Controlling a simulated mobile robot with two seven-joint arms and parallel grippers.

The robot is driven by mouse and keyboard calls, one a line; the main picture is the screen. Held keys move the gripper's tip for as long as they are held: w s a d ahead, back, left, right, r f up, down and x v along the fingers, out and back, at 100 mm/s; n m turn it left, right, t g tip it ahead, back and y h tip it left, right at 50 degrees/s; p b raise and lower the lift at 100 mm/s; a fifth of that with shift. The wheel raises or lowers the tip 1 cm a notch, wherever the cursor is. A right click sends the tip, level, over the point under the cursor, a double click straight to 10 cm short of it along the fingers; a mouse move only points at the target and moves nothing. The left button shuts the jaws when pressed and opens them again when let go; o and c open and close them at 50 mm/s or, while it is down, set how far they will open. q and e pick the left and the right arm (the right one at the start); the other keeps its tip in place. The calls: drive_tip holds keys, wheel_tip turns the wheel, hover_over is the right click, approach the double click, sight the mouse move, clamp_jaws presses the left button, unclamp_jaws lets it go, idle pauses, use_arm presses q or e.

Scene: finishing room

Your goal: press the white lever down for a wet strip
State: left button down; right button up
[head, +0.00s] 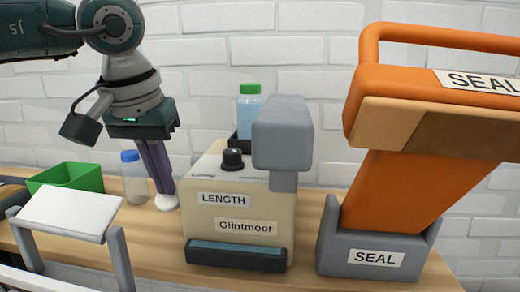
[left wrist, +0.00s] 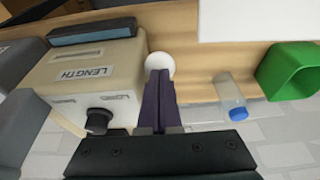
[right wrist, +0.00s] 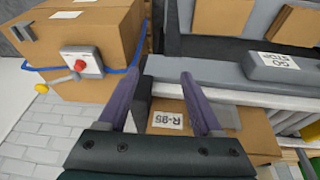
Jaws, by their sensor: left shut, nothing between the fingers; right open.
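The white lever (head: 167,203) shows as a round white end low at the left side of the cream Glintmoor machine (head: 258,207). It also shows in the left wrist view (left wrist: 160,64). My left gripper (head: 166,194) is shut and empty, pointing down with its tips right over the white end. The tips look touching or nearly so; I cannot tell which. The rest of the lever is hidden. The machine has a black LENGTH knob (head: 233,158), a grey block on its right and a blue-topped dark slot (head: 236,251) in front. My right gripper (right wrist: 161,76) is open and empty, away from the machine.
A blue-capped bottle (head: 134,182) and a green bin (head: 68,178) stand left of the lever. A white plate (head: 72,211) on a grey stand is nearer. An orange SEAL device (head: 400,190) stands on the right. Cardboard boxes (right wrist: 85,40) are near my right gripper.

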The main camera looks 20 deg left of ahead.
use_arm(q)
drive_tip(key=shift+f, duration=0.1)
drive_tip(key=shift+f+b, duration=0.4)
drive_tip(key=shift+f, duration=0.05)
idle(0.4)
wheel_tip(320, 180, up, 10)
drive_tip(key=w+p, duration=0.2)
drive_tip(key=p, duration=0.5)
drive_tip(key=shift+a, duration=0.3)
idle(0.6)
wheel_tip(320, 180, up, 5)
drive_tip(key=p, duration=0.4)
